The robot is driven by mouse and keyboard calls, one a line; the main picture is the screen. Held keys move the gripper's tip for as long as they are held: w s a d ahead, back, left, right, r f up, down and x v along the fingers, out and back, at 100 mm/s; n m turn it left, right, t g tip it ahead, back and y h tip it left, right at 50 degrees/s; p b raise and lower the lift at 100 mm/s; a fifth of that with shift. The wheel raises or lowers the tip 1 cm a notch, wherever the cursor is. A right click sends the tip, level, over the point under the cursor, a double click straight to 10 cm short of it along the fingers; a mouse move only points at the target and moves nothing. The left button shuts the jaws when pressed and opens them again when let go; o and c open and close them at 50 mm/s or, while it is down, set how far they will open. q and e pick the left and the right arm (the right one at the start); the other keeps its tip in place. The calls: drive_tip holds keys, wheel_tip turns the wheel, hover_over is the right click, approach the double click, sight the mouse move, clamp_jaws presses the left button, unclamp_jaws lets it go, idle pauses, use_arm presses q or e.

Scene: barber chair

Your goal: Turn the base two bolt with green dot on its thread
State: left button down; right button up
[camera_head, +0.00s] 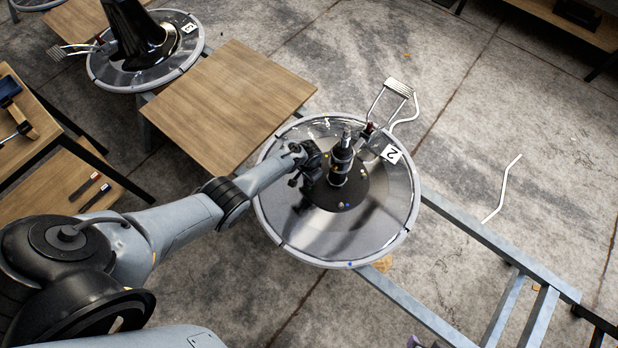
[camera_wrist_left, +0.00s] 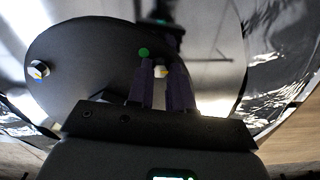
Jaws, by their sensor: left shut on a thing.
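Base two (camera_head: 275,222) is a round, shiny disc with a "2" label, a black centre plate and an upright post. My left gripper (camera_head: 316,176) reaches in from the left, low at the near-left side of the post. In the left wrist view its purple fingers (camera_wrist_left: 161,88) are shut on a bolt (camera_wrist_left: 161,71) with a pale and yellow head. A green dot (camera_wrist_left: 144,52) lies on the black plate just beside that bolt. The head view hides this bolt behind the gripper. A purple tip of my right gripper (camera_head: 414,342) barely shows at the bottom edge.
Another bolt (camera_wrist_left: 38,69) stands on the plate at left in the wrist view. A metal footrest (camera_head: 398,90) juts from the disc's far side. A wooden board (camera_head: 230,105) lies behind-left, base three (camera_head: 100,72) beyond it. A metal frame (camera_head: 490,240) extends right.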

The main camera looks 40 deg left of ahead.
use_arm(q)
drive_tip(key=c, duration=1)
unclamp_jaws()
drive_tip(key=shift+r+p, duration=0.35)
drive_tip(key=shift+r, duration=0.05)
drive_tip(key=shift+r+p, duration=3.35)
drive_tip(key=shift+r, duration=1.6)
